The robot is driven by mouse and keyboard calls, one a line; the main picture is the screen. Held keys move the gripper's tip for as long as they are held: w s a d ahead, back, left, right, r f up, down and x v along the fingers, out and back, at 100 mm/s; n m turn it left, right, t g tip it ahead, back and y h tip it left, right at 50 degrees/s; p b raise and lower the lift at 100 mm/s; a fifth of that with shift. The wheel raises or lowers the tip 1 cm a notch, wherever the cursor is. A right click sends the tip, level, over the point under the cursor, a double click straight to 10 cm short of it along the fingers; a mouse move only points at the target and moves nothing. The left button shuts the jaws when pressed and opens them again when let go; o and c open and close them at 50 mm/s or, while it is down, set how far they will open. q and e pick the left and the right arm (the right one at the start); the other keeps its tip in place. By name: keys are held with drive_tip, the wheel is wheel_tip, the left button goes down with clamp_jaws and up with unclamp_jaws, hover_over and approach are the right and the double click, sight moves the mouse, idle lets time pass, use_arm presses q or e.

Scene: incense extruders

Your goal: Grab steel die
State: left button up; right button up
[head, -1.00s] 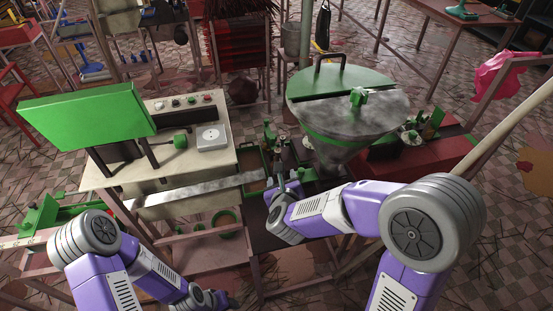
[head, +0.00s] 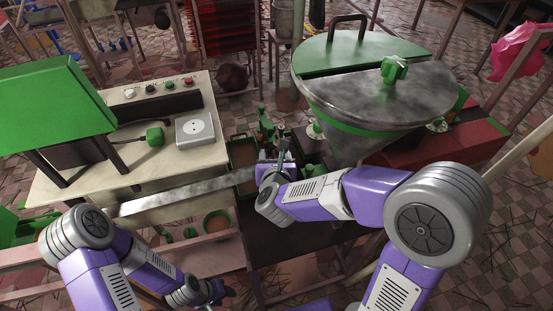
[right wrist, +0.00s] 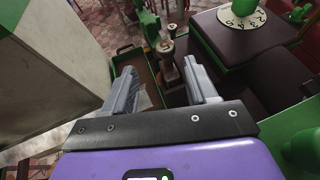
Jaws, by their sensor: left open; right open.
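My right gripper (head: 282,148) is over the small bench area between the white control table and the large hopper. In the right wrist view its two grey fingers (right wrist: 161,72) are apart, with nothing between them. Just beyond the fingertips stands a small upright metallic piece (right wrist: 166,47), beside a green-handled part (right wrist: 151,26). It may be the steel die, but it is too small to tell. My left gripper (head: 216,292) hangs low at the front left, open, away from these things.
The steel hopper (head: 385,92) with a green lid stands right of my right gripper. The control table (head: 75,182) is at left. A green-edged tray (right wrist: 124,50) lies beside the metallic piece. A dark plate with a white dial (right wrist: 243,14) is at right.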

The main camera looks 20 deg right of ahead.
sight(277, 154)
drive_tip(key=x, duration=0.2)
drive_tip(key=b+x, duration=0.1)
drive_tip(key=x, duration=0.1)
drive_tip(key=d+x, duration=0.1)
drive_tip(key=x, duration=0.2)
drive_tip(key=shift+f, duration=0.1)
drive_tip(key=shift+s, duration=0.1)
drive_tip(key=shift+c, duration=0.4)
clamp_jaws()
